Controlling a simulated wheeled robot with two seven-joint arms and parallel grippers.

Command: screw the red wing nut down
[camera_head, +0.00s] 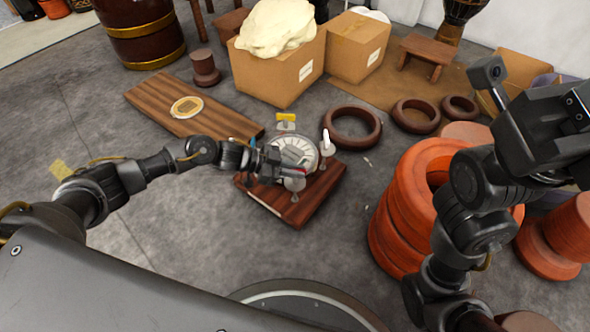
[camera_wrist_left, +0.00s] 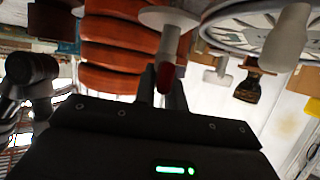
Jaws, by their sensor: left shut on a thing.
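A wooden board (camera_head: 318,205) on the floor carries a round, pale, spoked disc (camera_head: 300,150) with grey posts around it. The red wing nut (camera_wrist_left: 166,76) is between the fingers of my left gripper (camera_wrist_left: 162,90) in the wrist view. In the head view, a bit of red shows at the left gripper (camera_head: 297,172), at the front of the disc. A grey post with a wide flange (camera_wrist_left: 169,18) lines up with the nut in the wrist view; their exact contact is hard to see. My right gripper (camera_head: 545,120) is raised at the right, away from the board; its fingers are unclear.
A yellow piece (camera_head: 286,117) and a white piece (camera_head: 326,140) stand beside the disc. A brown ring (camera_head: 352,126) lies just behind the board. Stacked orange rings (camera_head: 400,220) stand to the right. A striped plank (camera_head: 160,97) and cardboard boxes (camera_head: 275,75) are behind.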

